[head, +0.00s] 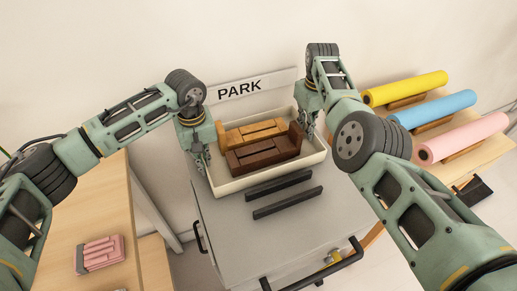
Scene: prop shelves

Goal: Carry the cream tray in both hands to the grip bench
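The cream tray (310,163) is on or just above the grey-topped cabinet, below the PARK sign. It holds a light orange-brown wooden piece (236,138) and a dark brown wooden piece (262,154). My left gripper (203,162) points down at the tray's left rim. My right gripper (309,127) points down at its right rim. Both fingertip pairs are small and partly hidden against the rims, so I cannot tell whether they are closed on them. No place is clearly labelled as the grip bench.
Two dark bars (288,201) lie on the grey cabinet top (230,235) in front of the tray. A wooden table with a pink item (100,255) stands left. Yellow (405,88), blue (433,108) and pink (465,137) rolls lie on a wooden surface at right.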

